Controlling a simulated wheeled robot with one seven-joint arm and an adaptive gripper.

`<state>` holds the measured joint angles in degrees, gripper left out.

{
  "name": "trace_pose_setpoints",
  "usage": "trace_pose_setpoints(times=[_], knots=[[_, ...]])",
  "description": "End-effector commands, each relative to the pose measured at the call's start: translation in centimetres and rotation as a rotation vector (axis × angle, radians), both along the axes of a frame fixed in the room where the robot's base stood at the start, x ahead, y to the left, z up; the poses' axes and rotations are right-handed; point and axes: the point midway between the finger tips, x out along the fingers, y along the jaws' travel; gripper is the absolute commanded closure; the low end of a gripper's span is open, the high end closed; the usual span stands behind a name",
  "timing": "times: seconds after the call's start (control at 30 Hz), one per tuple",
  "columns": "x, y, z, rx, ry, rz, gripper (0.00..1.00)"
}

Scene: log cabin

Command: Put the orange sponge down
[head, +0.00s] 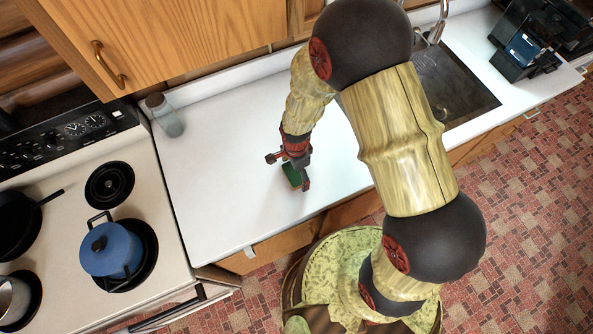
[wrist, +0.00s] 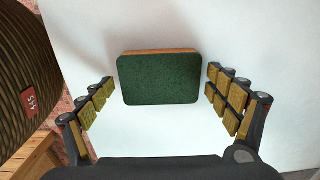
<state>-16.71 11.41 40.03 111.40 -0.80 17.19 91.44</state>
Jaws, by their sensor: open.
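The sponge (wrist: 160,80) lies between the spread fingers of my gripper (wrist: 158,97) in the wrist view. Its green face is toward the camera and an orange edge shows along its far side. There is a clear gap between the sponge and the fingers on each side. In the head view the sponge (head: 293,175) is at my gripper (head: 290,171), over the white countertop (head: 225,190), partly hidden by the fingers. It appears to rest on the countertop. My gripper is open around it and does not hold it.
The stove with a blue pot (head: 111,250) stands at the left. A glass jar (head: 164,115) is at the back of the counter. A dark sink (head: 455,90) and a black appliance (head: 525,45) are at the right. The counter around the sponge is clear.

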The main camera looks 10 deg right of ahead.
Motion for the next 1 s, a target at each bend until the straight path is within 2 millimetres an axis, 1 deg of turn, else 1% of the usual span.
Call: trace_pose_setpoints(times=[0.13,0.23,0.37,0.5,0.7,0.83,1.0], knots=[[0.0,0.0,0.2,0.0,0.0,0.0,0.11],[0.1,0.0,1.1,0.001,-0.003,0.0,0.11],[0.1,0.0,3.3,0.001,-0.005,0.0,0.11],[0.2,0.1,6.3,0.002,-0.006,0.0,0.11],[0.1,0.1,10.0,0.001,-0.004,0.0,0.11],[0.1,0.1,11.5,0.001,-0.002,0.0,0.11],[0.0,0.1,12.3,0.0,-0.001,0.0,0.11]])
